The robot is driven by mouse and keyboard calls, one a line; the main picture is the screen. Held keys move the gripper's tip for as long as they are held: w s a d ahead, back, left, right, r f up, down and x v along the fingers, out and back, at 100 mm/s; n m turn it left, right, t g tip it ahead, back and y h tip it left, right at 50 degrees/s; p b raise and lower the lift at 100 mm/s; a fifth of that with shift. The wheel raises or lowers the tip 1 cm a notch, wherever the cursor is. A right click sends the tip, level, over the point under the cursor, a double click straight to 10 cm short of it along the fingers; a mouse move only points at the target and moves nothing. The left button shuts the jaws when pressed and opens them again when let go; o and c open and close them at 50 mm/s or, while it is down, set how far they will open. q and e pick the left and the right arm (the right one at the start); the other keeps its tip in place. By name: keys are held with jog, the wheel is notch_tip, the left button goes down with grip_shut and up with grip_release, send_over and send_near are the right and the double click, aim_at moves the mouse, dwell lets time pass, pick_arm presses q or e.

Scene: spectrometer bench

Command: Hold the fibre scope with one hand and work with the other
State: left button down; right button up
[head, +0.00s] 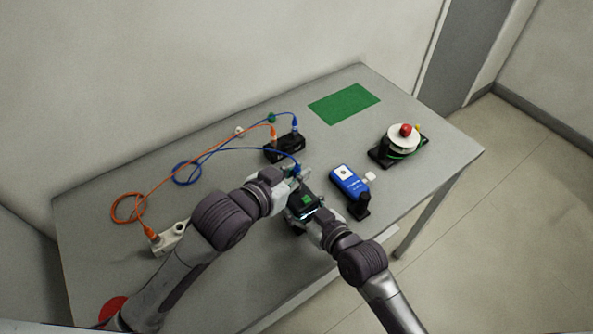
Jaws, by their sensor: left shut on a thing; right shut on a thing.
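A small black device with a green screen (306,199), which looks like the fibre scope, is at my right gripper (301,208). The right gripper is shut on it near the front middle of the table. My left gripper (294,175) is just behind it, shut on a blue connector (297,168) at the end of a blue cable (250,149). The fingers partly hide both things, and I cannot tell whether the connector touches the scope. A black port block (284,150) stands behind, with an orange plug (274,132) and another blue plug (294,123) at it.
A blue handheld meter (347,180) and a black upright piece (362,206) are to the right. A white reel with a red knob (404,139) stands far right. A green mat (344,103) lies behind. An orange cable (128,207) reaches a white fitting (170,238). A red disc (113,308) is front left.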

pick_arm(q)
jog(key=shift+f, duration=0.45)
jog(key=c, duration=1.1)
grip_release()
jog(key=v, duration=1.2)
jog(key=shift+f, duration=0.15)
pick_arm(e)
jog(key=o, duration=1.5)
